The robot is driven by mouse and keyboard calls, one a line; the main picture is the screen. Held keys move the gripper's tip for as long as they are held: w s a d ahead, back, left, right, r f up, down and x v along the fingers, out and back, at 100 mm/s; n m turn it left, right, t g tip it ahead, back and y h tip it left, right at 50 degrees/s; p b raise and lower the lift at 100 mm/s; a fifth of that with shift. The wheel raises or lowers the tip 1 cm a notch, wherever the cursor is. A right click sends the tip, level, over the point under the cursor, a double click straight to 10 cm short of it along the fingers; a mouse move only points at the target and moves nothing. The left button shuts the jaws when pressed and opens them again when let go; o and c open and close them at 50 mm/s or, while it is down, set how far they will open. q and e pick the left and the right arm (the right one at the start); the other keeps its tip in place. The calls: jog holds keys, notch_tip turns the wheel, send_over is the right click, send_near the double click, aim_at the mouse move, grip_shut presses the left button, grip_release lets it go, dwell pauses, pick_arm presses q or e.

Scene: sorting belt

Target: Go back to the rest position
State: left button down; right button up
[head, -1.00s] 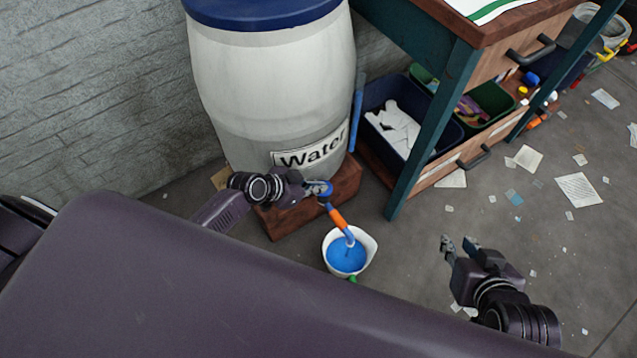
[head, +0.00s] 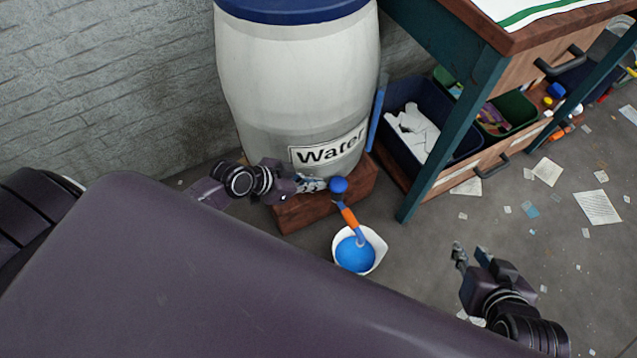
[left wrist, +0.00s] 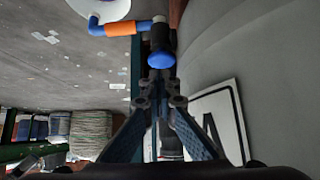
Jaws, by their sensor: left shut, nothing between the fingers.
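My left gripper (head: 315,184) is shut and empty, just left of the blue knob (head: 338,185) of the tap. In the left wrist view its closed fingers (left wrist: 160,88) point at the knob (left wrist: 161,60); I cannot tell whether they touch it. The tap's blue and orange pipe (head: 349,217) leads down to a white bucket (head: 377,245) with blue contents. My right gripper (head: 472,254) is open and empty above the floor, right of the bucket.
The white water barrel (head: 300,90) stands on a brown block (head: 300,213) by the brick wall. A green-legged workbench (head: 450,130) with bins (head: 462,150) underneath stands to the right. Paper scraps litter the floor. My own purple body fills the lower left.

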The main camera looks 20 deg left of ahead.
dwell(0.5)
